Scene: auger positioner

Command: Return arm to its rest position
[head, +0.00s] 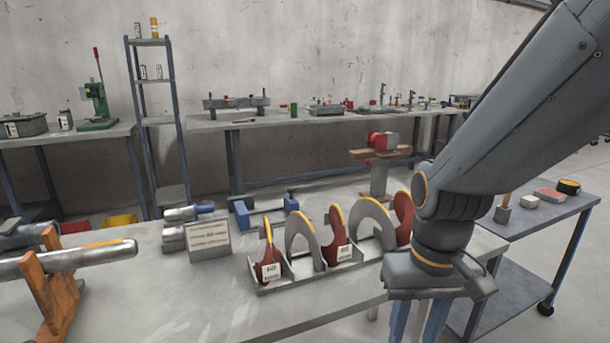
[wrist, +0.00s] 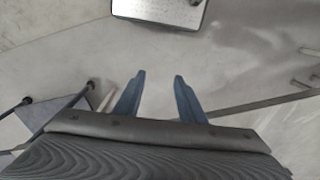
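My gripper (head: 421,322) hangs pointing down at the right in the head view, by the right front edge of the grey workbench (head: 225,305). Its blue fingers are cut off by the bottom of the picture. In the wrist view my gripper (wrist: 157,92) shows two blue fingers spread apart with nothing between them. Below them are bare grey surfaces and floor. My arm comes down from the upper right and hides part of the scene behind it.
A rack of red and grey auger flights (head: 310,275) stands on the workbench, close left of my gripper. A sign (head: 208,240) and a shaft on orange stands (head: 48,290) are further left. A wheeled cart (head: 545,240) with small items stands at right.

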